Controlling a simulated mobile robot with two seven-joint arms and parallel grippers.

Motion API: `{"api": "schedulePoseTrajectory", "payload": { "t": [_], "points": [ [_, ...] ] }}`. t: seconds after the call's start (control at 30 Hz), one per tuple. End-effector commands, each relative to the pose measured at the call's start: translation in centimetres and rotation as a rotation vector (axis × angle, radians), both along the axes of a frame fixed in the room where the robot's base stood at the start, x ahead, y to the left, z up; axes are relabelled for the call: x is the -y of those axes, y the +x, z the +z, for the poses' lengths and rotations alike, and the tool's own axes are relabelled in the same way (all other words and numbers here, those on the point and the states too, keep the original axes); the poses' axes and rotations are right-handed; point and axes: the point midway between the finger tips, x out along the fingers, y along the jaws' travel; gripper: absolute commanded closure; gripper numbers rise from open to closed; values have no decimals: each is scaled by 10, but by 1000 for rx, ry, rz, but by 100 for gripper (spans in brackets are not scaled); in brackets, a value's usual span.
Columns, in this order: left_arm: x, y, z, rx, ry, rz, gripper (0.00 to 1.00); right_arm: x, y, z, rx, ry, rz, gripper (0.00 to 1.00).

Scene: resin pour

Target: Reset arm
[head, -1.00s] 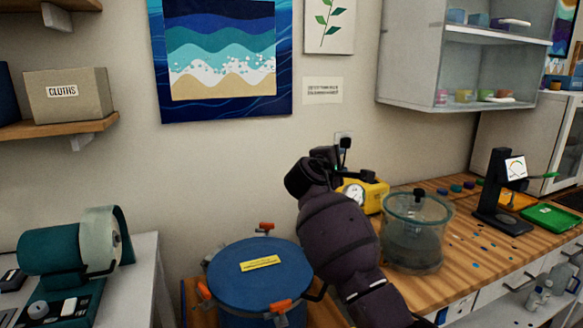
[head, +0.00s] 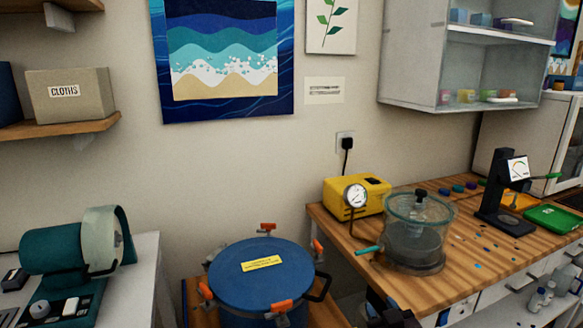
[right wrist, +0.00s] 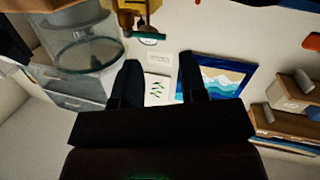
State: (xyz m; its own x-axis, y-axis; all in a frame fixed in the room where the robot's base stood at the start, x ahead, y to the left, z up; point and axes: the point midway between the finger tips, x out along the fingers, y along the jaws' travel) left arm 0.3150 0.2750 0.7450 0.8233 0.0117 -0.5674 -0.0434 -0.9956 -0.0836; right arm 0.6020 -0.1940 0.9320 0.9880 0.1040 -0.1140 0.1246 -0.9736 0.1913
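My right gripper (right wrist: 157,68) shows in the right wrist view with its two dark fingers spread apart and nothing between them. In the head view only a dark part of my right arm shows at the bottom edge, right of the blue pot, and its fingertips cannot be made out there. My left gripper is in neither view.
A blue lidded pot (head: 262,275) with orange clamps stands low in front. On the wooden bench (head: 470,262) are a yellow pump (head: 355,196) with a gauge, a clear chamber (head: 415,235) and a black press (head: 505,195). A green machine (head: 65,250) stands at left.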

Motion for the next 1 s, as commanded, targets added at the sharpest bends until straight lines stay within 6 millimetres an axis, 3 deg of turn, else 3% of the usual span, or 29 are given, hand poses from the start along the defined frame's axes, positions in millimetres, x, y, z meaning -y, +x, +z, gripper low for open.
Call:
{"api": "schedulePoseTrajectory", "payload": {
  "t": [0.03,0.27,0.6,0.8,1.0],
  "points": [
    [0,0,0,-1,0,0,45,8,-19,-15,-23,23,-5,61],
    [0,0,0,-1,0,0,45,35,-104,-74,-145,87,-36,61],
    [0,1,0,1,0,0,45,72,-238,-162,-401,71,-118,61],
    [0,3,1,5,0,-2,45,81,-280,-184,-480,65,-144,61],
    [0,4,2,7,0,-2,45,82,-286,-186,-491,65,-148,61]
  ]
}}
